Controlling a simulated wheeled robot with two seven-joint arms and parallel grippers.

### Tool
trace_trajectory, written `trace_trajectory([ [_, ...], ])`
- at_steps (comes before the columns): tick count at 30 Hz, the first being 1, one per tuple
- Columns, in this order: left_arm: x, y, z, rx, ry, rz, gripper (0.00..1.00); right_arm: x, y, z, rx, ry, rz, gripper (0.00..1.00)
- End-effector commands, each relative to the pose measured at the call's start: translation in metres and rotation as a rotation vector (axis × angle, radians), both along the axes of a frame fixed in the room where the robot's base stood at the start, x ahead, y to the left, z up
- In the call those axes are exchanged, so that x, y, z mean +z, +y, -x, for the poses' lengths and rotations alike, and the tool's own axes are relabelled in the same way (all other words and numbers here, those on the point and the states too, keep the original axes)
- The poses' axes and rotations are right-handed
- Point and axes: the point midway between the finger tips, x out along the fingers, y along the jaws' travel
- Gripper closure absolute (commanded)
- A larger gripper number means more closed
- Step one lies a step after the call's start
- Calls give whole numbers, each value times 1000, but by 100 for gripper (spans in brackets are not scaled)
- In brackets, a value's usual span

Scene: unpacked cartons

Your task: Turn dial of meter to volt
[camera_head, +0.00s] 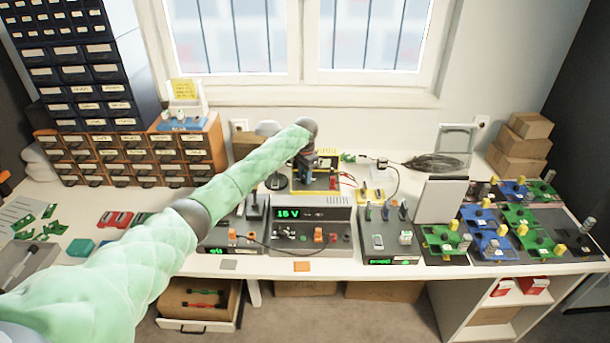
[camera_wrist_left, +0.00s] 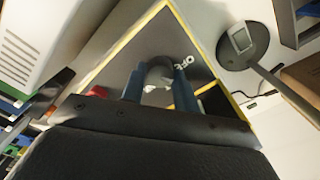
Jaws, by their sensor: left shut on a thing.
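The meter (camera_head: 325,184) is a dark device with yellow edges, standing at the back of the table behind the bench unit. My left gripper (camera_head: 306,176) is over it, reaching in from the left. In the left wrist view the meter's dark face (camera_wrist_left: 188,36) fills the middle, framed by yellow edges. The two blue fingers of my left gripper (camera_wrist_left: 160,84) are shut on the grey round dial (camera_wrist_left: 159,68). White "OFF" lettering shows just right of the dial. The volt mark cannot be made out. My right gripper is not in view.
A grey bench unit (camera_head: 341,213) reading "15 V" stands in front of the meter. A round-based stand (camera_wrist_left: 243,45) is close beside the meter. A white panel (camera_head: 440,199) and several green and blue boards stand to the right.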

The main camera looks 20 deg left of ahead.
Motion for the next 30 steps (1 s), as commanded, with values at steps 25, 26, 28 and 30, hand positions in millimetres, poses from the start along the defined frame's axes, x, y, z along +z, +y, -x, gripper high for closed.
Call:
trace_trajectory([
  [25,2,0,-1,-495,-3,1,93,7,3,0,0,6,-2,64],
  [26,2,0,-1,-499,-3,1,93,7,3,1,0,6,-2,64],
  [28,2,0,-1,-505,-3,1,93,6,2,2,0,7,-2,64],
  [30,2,0,-1,-508,-3,1,93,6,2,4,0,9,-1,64],
])
